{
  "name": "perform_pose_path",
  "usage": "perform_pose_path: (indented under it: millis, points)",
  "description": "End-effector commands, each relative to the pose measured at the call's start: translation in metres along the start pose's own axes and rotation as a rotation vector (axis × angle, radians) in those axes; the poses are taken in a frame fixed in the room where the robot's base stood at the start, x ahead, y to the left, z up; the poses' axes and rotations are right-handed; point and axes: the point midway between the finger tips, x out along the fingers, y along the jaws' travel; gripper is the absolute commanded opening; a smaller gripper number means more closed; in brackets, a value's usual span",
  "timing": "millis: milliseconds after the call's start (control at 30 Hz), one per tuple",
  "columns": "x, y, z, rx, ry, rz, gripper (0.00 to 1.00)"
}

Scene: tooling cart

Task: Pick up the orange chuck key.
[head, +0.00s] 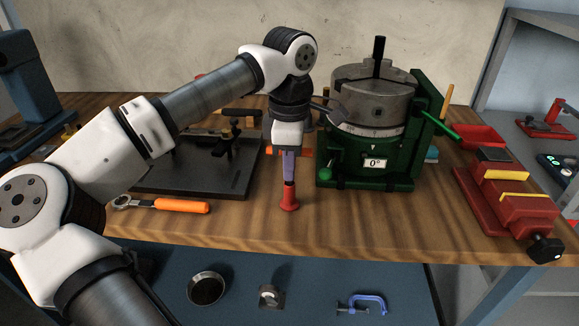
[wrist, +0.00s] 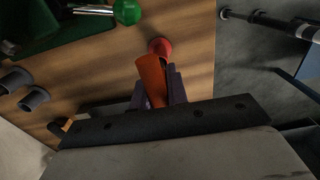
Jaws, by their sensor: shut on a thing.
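The orange chuck key (head: 272,151) is in my gripper; its orange crossbar sticks out on both sides of the fingers in the head view. In the wrist view the orange part (wrist: 151,78) lies between the two dark purple fingers. My gripper (head: 289,170) points down and is shut on it, above the front of the wooden bench. Right below is a flared red piece (head: 289,199), also seen in the wrist view (wrist: 160,47). Whether the key touches or sits in the red piece is unclear. The fingers hide most of the key.
A green rotary table with a steel chuck (head: 372,100) stands close on the right. A dark plate (head: 200,178) with clamps lies left, an orange-handled wrench (head: 180,205) before it. A red vise (head: 510,195) is at the right edge. Bench front between wrench and vise is mostly clear.

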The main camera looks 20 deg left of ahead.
Motion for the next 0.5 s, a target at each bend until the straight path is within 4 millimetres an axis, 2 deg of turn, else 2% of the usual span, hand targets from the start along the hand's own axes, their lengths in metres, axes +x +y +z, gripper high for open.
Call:
perform_pose_path:
  millis: [267,500]
  points:
    - [-0.003,0.000,0.000,0.000,0.000,0.001,0.00]
    - [-0.018,0.000,0.000,0.000,0.000,0.001,0.00]
